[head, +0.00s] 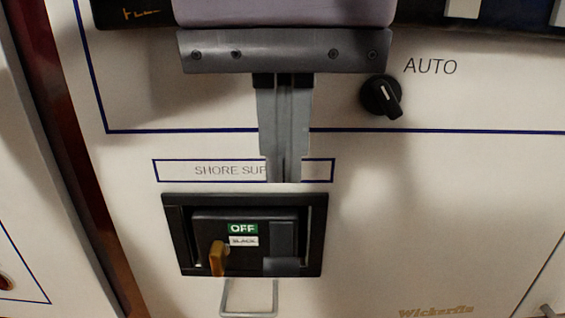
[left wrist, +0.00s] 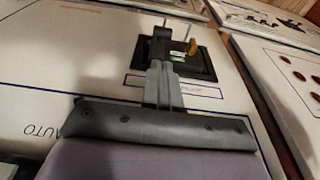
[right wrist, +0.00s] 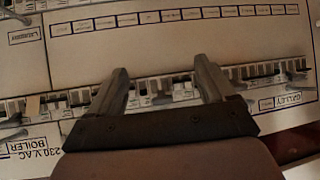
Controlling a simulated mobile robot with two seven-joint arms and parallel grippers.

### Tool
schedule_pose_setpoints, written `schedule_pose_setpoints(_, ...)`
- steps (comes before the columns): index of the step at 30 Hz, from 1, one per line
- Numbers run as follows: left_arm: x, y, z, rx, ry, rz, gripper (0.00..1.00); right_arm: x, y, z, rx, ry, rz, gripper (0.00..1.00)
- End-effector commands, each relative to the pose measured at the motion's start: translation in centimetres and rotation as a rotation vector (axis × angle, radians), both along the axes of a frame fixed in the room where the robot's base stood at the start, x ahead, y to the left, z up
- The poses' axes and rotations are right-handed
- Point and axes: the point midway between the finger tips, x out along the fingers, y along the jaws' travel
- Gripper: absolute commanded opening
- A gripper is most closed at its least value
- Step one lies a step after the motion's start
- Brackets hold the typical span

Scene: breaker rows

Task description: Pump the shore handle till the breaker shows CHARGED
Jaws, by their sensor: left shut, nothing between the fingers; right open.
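The shore breaker (head: 185,215) is a black unit set in the panel under the SHORE SUPPLY label (head: 225,171). It shows a green OFF flag (head: 243,229) and, below it, a small white flag (head: 243,241) that seems to read SLACK. Its grey pump handle (head: 282,240) is at the right side of its face, with its broad end low. A yellow lever (head: 217,258) is at lower left. My left gripper (head: 285,180) is shut and empty, its tips just above the breaker, covering part of the label. Contact is unclear. My right gripper (right wrist: 160,65) is open and empty.
A thin metal loop (head: 249,312) sticks out below the breaker. A black AUTO knob (head: 381,97) is at upper right. The right wrist view shows a breaker row (right wrist: 160,100) beyond the open fingers. The panel right of the shore breaker is bare.

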Motion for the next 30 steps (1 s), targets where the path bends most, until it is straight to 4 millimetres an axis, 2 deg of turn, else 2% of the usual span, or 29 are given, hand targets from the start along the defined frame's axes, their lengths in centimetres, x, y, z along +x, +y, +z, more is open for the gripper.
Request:
schedule_pose_setpoints(9, 1.1, 0.1, -5.7, 0.001, 0.002, 0.0, 0.0, 0.0, 0.0, -0.4, 0.0, 0.0, 0.0, 0.83)
schedule_pose_setpoints(15, 1.5, 0.1, -7.9, 0.0, 0.001, 0.001, 0.0, 0.0, 0.0, -0.4, 0.0, 0.0, 0.0, 0.83)
schedule_pose_setpoints(30, 1.7, 0.0, -8.4, -0.002, -0.001, 0.001, 0.0, 0.0, 0.0, -0.4, 0.0, 0.0, 0.0, 0.83)
